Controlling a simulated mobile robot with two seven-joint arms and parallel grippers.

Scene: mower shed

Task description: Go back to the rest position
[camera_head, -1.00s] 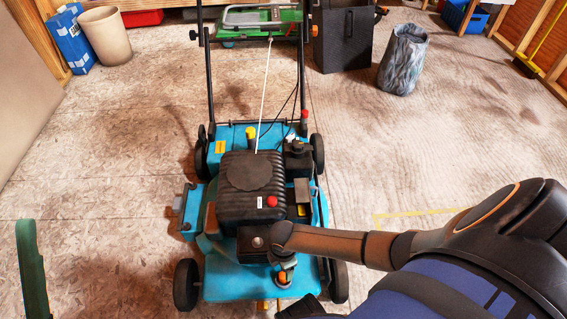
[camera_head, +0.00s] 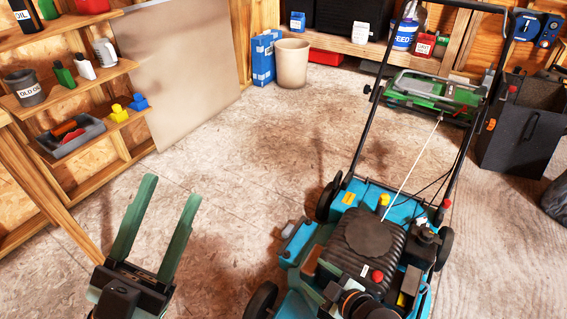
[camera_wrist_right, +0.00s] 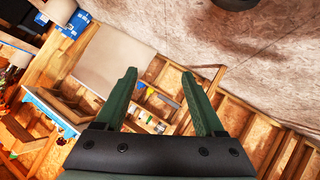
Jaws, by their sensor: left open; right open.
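My left gripper (camera_head: 155,225) is open and empty, with its two green fingers pointing up over the bare floor at the lower left of the head view. My right gripper (camera_wrist_right: 163,92) shows in the right wrist view, open with nothing between its fingers. The right gripper is not visible in the head view. The blue mower (camera_head: 372,240) with its black engine stands right of my left gripper, apart from it. A dark rounded part at the bottom edge covers some of the mower's front.
Wooden shelves (camera_head: 75,88) with bottles, cans and a grey tray (camera_head: 75,138) line the left wall. A beige panel (camera_head: 185,60) leans beside them. A beige bin (camera_head: 292,62) and blue box (camera_head: 265,58) stand at the back. A black box (camera_head: 520,125) is at right. Floor left of the mower is clear.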

